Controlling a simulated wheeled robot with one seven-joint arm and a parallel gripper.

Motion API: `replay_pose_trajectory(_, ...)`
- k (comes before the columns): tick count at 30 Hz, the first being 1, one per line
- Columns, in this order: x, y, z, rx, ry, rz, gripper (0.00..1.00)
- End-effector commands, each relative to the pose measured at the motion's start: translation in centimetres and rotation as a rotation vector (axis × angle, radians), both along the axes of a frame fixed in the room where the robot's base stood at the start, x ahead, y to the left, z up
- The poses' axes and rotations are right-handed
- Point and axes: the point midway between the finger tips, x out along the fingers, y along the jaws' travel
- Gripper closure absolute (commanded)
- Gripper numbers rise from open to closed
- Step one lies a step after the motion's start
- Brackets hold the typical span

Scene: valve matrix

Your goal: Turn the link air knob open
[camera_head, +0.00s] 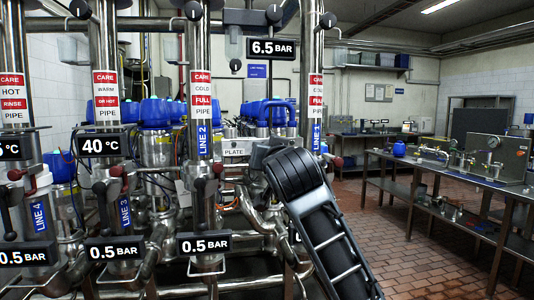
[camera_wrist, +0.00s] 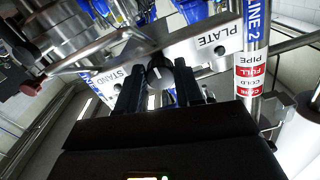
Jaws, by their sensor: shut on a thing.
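In the wrist view, a small black round knob (camera_wrist: 158,72) with a white pointer mark sits on a metal bracket (camera_wrist: 190,50). The bracket carries the labels PLATE and STAND, with the knob between them. My gripper (camera_wrist: 160,92) is shut on the knob, one dark finger on each side of it. The pointer mark leans up and to the left in this view. In the head view, the PLATE label (camera_head: 234,150) shows left of my arm, which hides the knob and the fingertips.
Vertical pipes stand close by, including the LINE 2 pipe (camera_head: 201,90) and LINE 1 pipe (camera_head: 315,95). Red-knobbed handles (camera_head: 218,168) stick out among them. A metal bench (camera_head: 450,170) with equipment is at the right, with open tiled floor before it.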

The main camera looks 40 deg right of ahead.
Motion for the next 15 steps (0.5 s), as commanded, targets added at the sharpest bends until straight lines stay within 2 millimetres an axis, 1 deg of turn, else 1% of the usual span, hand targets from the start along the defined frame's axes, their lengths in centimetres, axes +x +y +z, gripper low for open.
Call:
replay_pose_trajectory(8, 0.00, -0.01, -0.05, -0.071, 0.052, 0.001, 0.95)
replay_pose_trajectory(15, -0.03, -0.04, 0.01, -0.225, 0.155, 0.001, 0.95)
